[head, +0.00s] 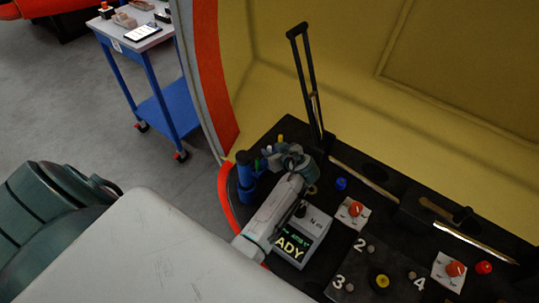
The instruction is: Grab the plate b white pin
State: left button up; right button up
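The white pin (269,149) looks like a tiny pale upright peg in a short row on the left part of the black console (385,215). A yellow peg (280,138) stands just behind it and a green one just in front. Any mark naming plate b is too small to read. The arm's wrist and blue parts crowd the pegs, so the fingertips and any contact cannot be made out. My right gripper is not in view.
A READY display box (301,238) sits under the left forearm. A tall black lever frame (307,85) rises behind the pegs. Red knobs (355,209), a blue button (341,183) and a yellow button (381,281) lie right. A blue cart (170,108) stands outside the shell.

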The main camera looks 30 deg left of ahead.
aim_at(270, 150)
pick_arm(q)
jog(key=b+x, duration=0.1)
jog(key=x, duration=0.3)
jog(key=shift+s+f, duration=0.1)
jog(key=shift+s, duration=0.1)
jog(key=shift+w+a+f, duration=0.15)
jog(key=shift+w+a, duration=0.05)
jog(key=shift+s, duration=0.1)
grip_shut()
